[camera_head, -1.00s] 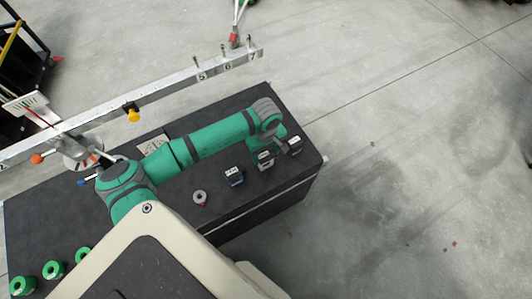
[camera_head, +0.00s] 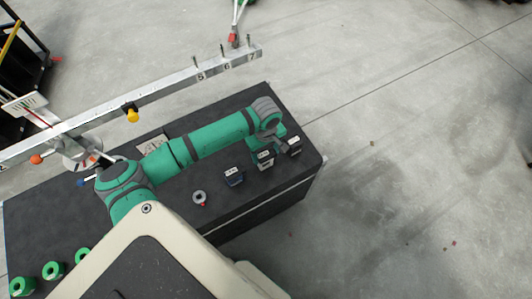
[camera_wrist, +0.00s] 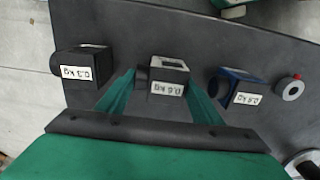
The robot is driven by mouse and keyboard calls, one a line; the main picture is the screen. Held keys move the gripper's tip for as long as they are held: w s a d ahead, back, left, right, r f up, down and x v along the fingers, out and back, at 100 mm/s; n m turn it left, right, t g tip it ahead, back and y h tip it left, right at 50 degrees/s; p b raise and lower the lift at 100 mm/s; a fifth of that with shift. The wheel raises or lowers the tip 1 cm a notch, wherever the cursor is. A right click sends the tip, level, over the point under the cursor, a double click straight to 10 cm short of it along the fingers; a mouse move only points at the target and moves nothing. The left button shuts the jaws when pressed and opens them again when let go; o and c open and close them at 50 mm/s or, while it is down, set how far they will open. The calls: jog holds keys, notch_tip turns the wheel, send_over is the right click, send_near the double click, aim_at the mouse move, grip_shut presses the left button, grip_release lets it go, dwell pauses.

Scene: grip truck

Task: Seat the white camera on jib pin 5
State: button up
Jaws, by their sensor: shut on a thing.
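My gripper (camera_wrist: 160,100) has its two green fingers on either side of the middle camera (camera_wrist: 170,66) and is shut on it. This camera has a dark front, a pale top opening and a white weight label. It stands on the black table and shows partly under my wrist in the head view (camera_head: 265,160). Its body colour is hard to tell. Jib pin 5 (camera_head: 196,61) stands bare and upright on the silver jib beam (camera_head: 170,90), above the printed 5.
A black camera (camera_wrist: 82,60) stands left of the held one in the wrist view, a blue camera (camera_wrist: 240,85) right. A grey ring with a red knob (camera_head: 199,197) lies beyond. Bare pins 6 (camera_head: 222,50) and 7 (camera_head: 248,41) follow. A yellow-knobbed clamp (camera_head: 132,113) hangs on the beam.

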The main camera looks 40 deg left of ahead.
aim_at(265, 153)
jog(key=shift+r, duration=0.7)
jog(key=shift+a+r, duration=0.1)
jog(key=shift+r, duration=0.15)
jog(key=shift+r, duration=0.15)
jog(key=shift+w+r, duration=0.1)
jog(key=shift+r, duration=1.6)
jog(key=shift+s+r, duration=0.2)
jog(key=shift+r, duration=0.55)
jog(key=shift+w+r, duration=0.1)
